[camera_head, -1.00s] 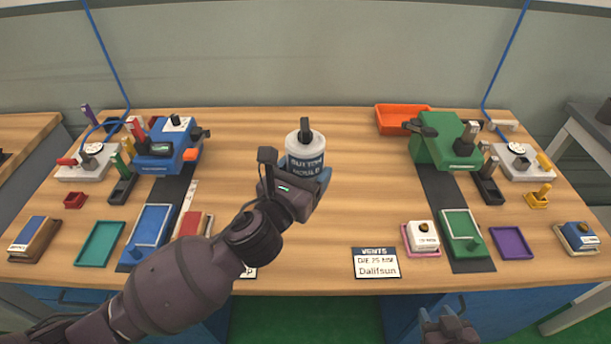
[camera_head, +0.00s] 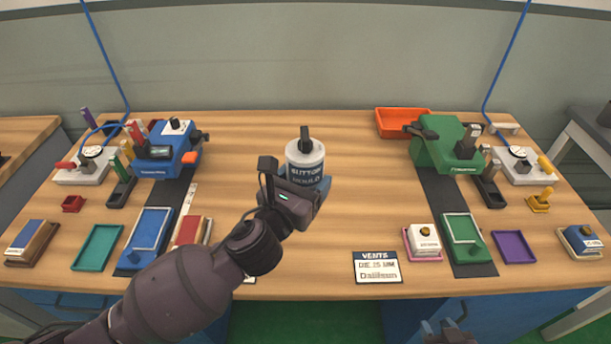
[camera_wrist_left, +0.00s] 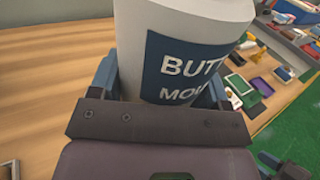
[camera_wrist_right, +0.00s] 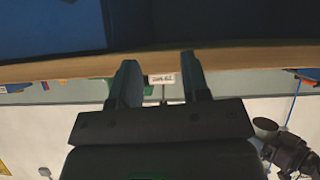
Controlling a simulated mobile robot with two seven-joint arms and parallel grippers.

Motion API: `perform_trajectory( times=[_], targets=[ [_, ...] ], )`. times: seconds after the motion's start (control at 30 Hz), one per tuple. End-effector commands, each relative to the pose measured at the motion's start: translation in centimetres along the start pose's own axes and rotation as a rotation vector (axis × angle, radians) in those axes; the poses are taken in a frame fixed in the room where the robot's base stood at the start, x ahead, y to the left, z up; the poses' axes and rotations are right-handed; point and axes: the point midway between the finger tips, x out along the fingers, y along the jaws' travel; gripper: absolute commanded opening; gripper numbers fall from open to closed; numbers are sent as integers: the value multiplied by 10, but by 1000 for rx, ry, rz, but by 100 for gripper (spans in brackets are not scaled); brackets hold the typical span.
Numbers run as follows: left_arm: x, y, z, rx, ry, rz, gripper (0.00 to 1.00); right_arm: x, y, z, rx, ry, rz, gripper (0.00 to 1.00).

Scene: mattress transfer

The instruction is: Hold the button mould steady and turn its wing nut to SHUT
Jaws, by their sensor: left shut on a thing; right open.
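The button mould (camera_head: 304,160) is a white cylinder with a dark blue label, upright at the middle of the bench in the head view. A dark wing nut (camera_head: 305,138) stands on its top. My left gripper (camera_head: 310,188) is shut around the mould's body. The mould also fills the top of the left wrist view (camera_wrist_left: 180,45), between the blue fingers; its top is out of that view. My right gripper (camera_head: 448,335) is low at the bottom edge of the head view, in front of the bench. In the right wrist view its fingers (camera_wrist_right: 160,80) are apart and empty.
A blue press (camera_head: 165,150) stands left and a green press (camera_head: 440,145) right, each with a dark strip in front. An orange tray (camera_head: 403,122) is at the back. A VENTS card (camera_head: 376,267) lies at the front. The bench right of the mould is clear.

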Motion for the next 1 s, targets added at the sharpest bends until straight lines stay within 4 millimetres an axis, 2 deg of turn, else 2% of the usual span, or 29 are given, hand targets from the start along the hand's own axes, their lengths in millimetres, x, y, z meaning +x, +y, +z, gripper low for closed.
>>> perform_trajectory(
  times=[0.43, 1.0],
  targets=[
    [0, 0, -9, 0, -3, -1, 24, 6, -2, -2, 1, 12, -2, 43],
    [0, 0, -22, -1, -3, -2, 24, 4, -2, 20, 4, -22, 0, 43]
  ],
)
